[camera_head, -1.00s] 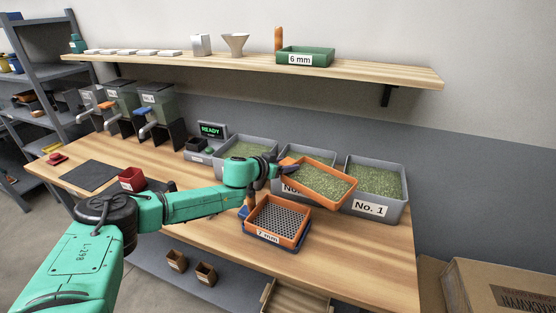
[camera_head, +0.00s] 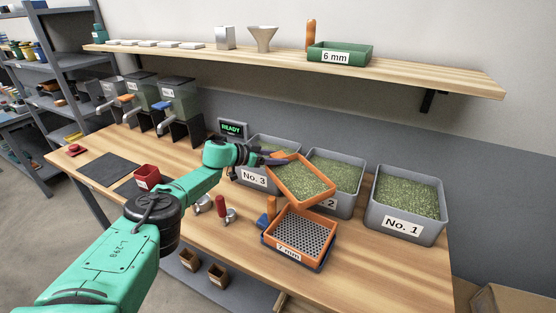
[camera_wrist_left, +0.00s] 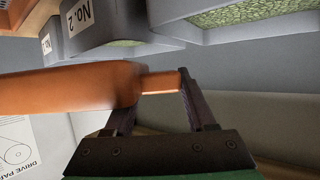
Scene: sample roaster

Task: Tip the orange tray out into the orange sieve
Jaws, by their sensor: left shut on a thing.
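The orange tray (camera_head: 318,199) holds green beans and hangs in the air in front of bins No. 3 and No. 2. My left gripper (camera_head: 283,159) is shut on the tab at its left end. In the left wrist view the tab of the tray (camera_wrist_left: 70,90) lies between the fingers (camera_wrist_left: 160,90). The orange sieve (camera_head: 327,246), labelled 7 mm, sits on the bench below the tray in the picture, with a dark blue tray under it. Its perforated bottom looks empty. I cannot tell the tray's exact tilt. My right gripper is not in view.
Grey bins No. 3 (camera_head: 253,178), No. 2 (camera_head: 350,207) and No. 1 (camera_head: 401,226) with green beans stand behind. A red-handled tool (camera_head: 222,206) and a red box (camera_head: 146,178) are to the left. A shelf (camera_head: 400,78) runs above. The right front bench is clear.

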